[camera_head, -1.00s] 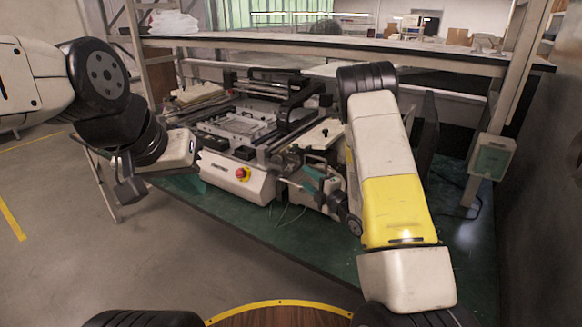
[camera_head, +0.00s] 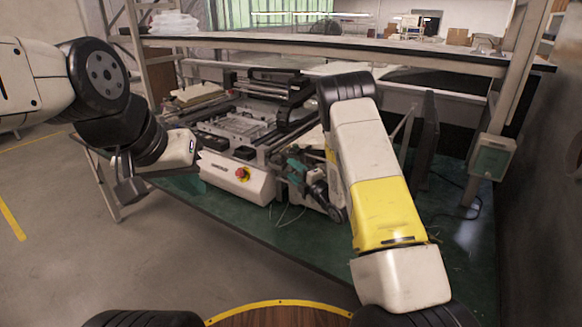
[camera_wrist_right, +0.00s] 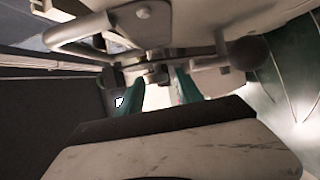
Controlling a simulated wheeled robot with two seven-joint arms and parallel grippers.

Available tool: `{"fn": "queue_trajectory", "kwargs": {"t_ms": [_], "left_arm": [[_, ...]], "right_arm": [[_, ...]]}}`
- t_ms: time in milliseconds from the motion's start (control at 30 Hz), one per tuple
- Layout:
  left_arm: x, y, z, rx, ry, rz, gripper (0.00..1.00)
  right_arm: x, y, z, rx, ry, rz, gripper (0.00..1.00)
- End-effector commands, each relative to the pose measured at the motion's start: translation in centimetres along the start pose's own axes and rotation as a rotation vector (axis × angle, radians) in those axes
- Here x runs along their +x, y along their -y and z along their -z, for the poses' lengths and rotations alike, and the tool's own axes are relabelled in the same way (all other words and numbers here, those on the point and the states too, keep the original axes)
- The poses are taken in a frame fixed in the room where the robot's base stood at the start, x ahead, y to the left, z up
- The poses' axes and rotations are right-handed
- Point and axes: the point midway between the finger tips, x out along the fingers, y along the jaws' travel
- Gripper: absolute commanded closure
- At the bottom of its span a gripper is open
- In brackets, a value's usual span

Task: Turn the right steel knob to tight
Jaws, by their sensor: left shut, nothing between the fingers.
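The white printing machine (camera_head: 236,176) stands on the green platform, with a red button on a yellow base on its front. My right gripper (camera_head: 299,172) is at the machine's right end, partly hidden by the machine and my own arm. In the right wrist view its two green fingers (camera_wrist_right: 158,88) are apart, with small metal parts beyond the gap. I cannot tell if they touch anything. A steel handle bar (camera_wrist_right: 82,32) and a dark ball end (camera_wrist_right: 250,52) show there. I cannot surely pick out the right steel knob. My left gripper (camera_head: 128,190) is shut and empty, left of the machine.
A long shelf (camera_head: 330,50) runs above and behind the machine. A post with a grey-green box (camera_head: 491,158) stands at the right. Thin cables lie on the green platform (camera_head: 300,235) in front of the machine. The floor at front left is clear.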

Motion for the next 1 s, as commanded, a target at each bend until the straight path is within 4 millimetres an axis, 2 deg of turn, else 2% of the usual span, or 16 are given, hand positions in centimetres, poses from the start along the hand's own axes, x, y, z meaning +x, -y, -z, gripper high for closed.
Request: {"fn": "queue_trajectory", "kwargs": {"t_ms": [33, 200, 467, 800, 1000], "left_arm": [[0.0, 0.0, 0.0, 0.000, 0.000, 0.000, 1.00], [0.0, 0.0, 0.0, 0.000, 0.000, 0.000, 1.00], [0.0, 0.0, 0.0, 0.000, 0.000, 0.000, 1.00], [0.0, 0.0, 0.0, 0.000, 0.000, 0.000, 1.00], [0.0, 0.0, 0.0, 0.000, 0.000, 0.000, 1.00]], "right_arm": [[0.0, 0.0, 0.0, 0.000, 0.000, 0.000, 0.68], [0.0, 0.0, 0.0, 0.000, 0.000, 0.000, 1.00], [0.0, 0.3, 0.0, 0.019, 0.000, -0.039, 1.00], [0.2, 1.1, 0.0, 0.156, 0.002, -0.368, 1.00], [0.2, 1.1, 0.1, 0.190, 0.001, -0.455, 1.00]]}}
